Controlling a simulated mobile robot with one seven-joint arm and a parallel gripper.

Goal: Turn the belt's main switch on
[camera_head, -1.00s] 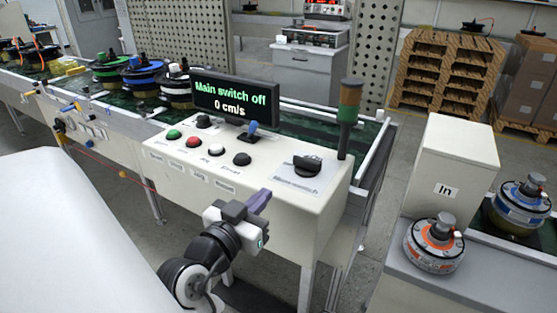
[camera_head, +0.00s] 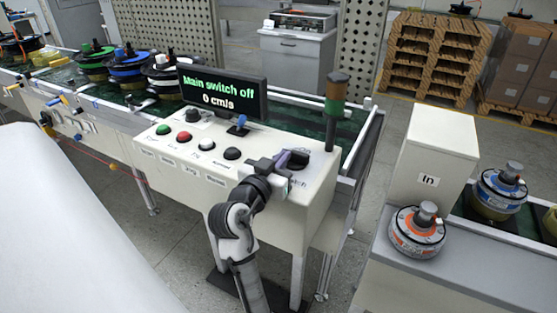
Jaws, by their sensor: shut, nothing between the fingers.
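The main switch (camera_head: 298,158) is a black rotary knob at the right end of the white control box (camera_head: 262,220). My gripper (camera_head: 283,159) is shut and empty. Its fingertips are at the left side of the knob and partly cover it; I cannot tell whether they touch it. The label by the knob is mostly hidden by my gripper. The display (camera_head: 222,92) above the box reads "Main switch off" and "0 cm/s".
Green (camera_head: 163,129), red (camera_head: 184,137), white and black buttons line the box's left part. A signal tower (camera_head: 334,108) stands behind the switch. A grey bench with an "In" box (camera_head: 436,160) and an orange-ringed motor (camera_head: 416,230) is at the right.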

